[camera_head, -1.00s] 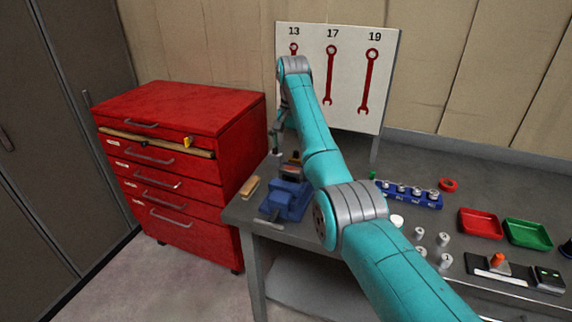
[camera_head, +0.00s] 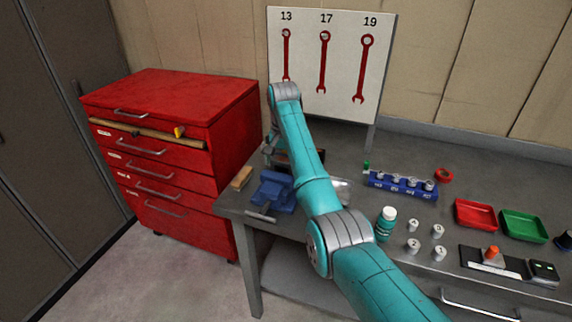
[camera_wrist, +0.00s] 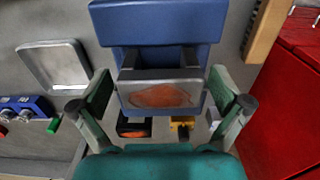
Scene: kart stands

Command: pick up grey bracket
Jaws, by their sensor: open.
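A grey bracket (camera_wrist: 160,84) with a rusty orange patch on its face sits at the jaws of the blue vise (camera_wrist: 155,25) in the wrist view. The vise also shows on the bench's left end in the head view (camera_head: 275,190), where I cannot make out the bracket. My gripper (camera_wrist: 160,92) is open, with one finger on each side of the bracket and a gap showing at both sides. In the head view my gripper (camera_head: 270,146) is small and partly hidden by my arm, above and behind the vise.
A shallow metal tray (camera_wrist: 55,65) and a blue socket holder (camera_wrist: 22,112) lie left in the wrist view. A wooden-backed brush or block (camera_head: 241,178) lies beside the vise. The red drawer cabinet (camera_head: 170,100) stands close left. A bottle (camera_head: 386,222) stands right of my arm.

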